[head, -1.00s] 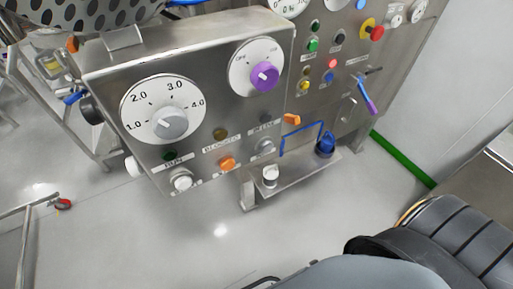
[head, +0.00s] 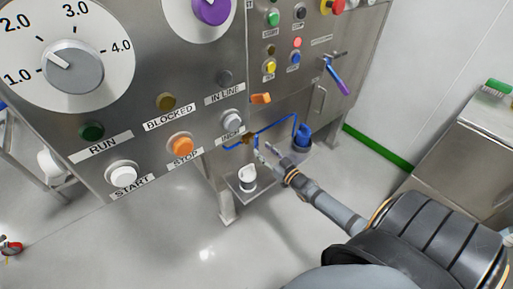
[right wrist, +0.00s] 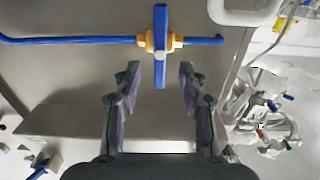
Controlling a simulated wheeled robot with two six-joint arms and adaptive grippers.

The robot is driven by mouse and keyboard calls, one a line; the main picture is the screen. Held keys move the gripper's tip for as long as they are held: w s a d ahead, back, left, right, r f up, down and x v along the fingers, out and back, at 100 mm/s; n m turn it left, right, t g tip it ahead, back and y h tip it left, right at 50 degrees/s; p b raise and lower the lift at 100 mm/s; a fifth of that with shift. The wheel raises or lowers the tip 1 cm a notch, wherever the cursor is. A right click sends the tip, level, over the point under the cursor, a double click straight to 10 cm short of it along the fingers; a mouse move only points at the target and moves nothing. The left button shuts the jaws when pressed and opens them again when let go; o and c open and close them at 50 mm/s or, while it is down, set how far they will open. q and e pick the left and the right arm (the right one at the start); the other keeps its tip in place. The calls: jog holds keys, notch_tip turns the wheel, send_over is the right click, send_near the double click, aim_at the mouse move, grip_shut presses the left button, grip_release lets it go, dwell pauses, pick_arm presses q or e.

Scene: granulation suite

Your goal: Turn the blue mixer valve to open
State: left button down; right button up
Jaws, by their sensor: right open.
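The blue mixer valve shows in the right wrist view as a brass body with a blue bar handle (right wrist: 160,75). The handle stands crosswise to the blue pipe (right wrist: 75,40). In the head view the pipe (head: 275,125) runs below the panel, and the brass valve body (head: 247,138) is small and partly hidden. My right gripper (head: 264,152) reaches in beside the valve. In the right wrist view my right gripper (right wrist: 159,70) is open, with one finger on each side of the handle's lower end and gaps to both. My left gripper is not in view.
The steel control panel (head: 140,95) carries several buttons and dials. A blue fitting (head: 303,135) and a white-topped fitting (head: 247,175) stand on the low steel ledge. A purple-and-blue lever (head: 337,78) is at the right. A steel cabinet (head: 465,145) stands at far right.

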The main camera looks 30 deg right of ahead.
aim_at(257, 145)
jog(key=w+b, duration=0.1)
jog(key=w, duration=0.3)
jog(key=shift+w+a+f, duration=0.1)
jog(key=shift+w+a, duration=0.05)
jog(key=shift+w, duration=0.1)
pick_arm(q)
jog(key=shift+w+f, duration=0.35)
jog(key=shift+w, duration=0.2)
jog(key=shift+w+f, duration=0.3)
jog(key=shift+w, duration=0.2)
pick_arm(e)
jog(key=shift+w, duration=0.4)
jog(key=c, duration=0.9)
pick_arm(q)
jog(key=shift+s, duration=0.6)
